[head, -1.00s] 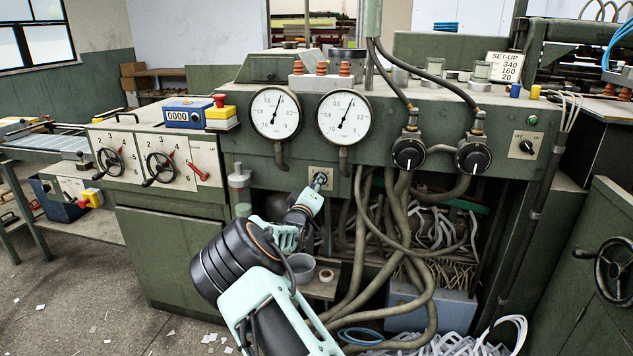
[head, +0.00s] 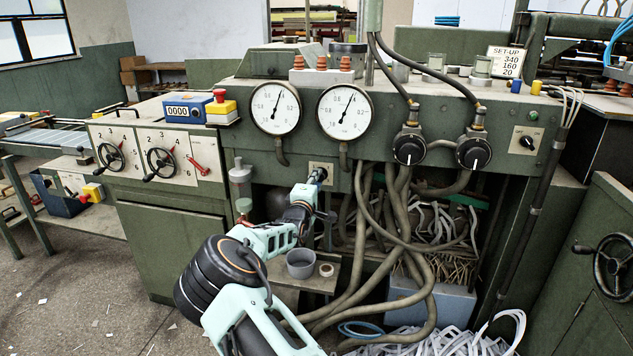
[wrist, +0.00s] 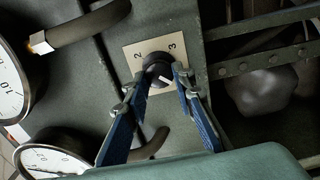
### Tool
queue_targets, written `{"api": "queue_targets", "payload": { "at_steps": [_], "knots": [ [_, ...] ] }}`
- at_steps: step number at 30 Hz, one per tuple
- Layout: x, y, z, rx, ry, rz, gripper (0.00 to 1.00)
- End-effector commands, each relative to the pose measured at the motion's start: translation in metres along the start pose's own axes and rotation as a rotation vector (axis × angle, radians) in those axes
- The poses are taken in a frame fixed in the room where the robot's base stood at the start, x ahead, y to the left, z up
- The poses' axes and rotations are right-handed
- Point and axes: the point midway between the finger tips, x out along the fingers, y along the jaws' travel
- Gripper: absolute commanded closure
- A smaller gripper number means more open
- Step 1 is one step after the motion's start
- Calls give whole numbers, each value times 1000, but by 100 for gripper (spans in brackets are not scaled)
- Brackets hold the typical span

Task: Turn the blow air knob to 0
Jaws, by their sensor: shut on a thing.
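A small black knob (wrist: 157,66) sits on a pale plate (wrist: 134,49) marked 2 and 3. A light mark shows on the knob's lower right in the wrist view; its other scale marks are hidden. I cannot read a name on the plate. My gripper (wrist: 163,76) is shut on this knob, one blue finger on each side. In the head view the plate (head: 330,168) is on the green machine front below the gauges, and my gripper (head: 317,178) covers most of the knob.
Two round gauges (head: 275,109) (head: 345,112) are above the knob. Two black dials (head: 408,150) (head: 474,153) and a switch (head: 527,143) are to the right. Hoses (head: 385,235) hang close to the right of my arm. A grey cup (head: 300,264) stands below.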

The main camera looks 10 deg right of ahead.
Motion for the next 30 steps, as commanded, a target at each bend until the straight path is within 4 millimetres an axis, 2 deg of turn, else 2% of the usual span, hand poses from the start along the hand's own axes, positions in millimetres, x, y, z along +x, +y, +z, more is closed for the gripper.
{"api": "queue_targets", "payload": {
  "at_steps": [13, 14, 18, 30],
  "knots": [
    [0, -1, 0, -11, 0, -1, 100],
    [0, -1, 0, -11, 0, -1, 74],
    [0, -1, 0, -10, 0, -1, 59],
    [-6, 0, 0, -9, 0, -1, 59]
  ]
}}
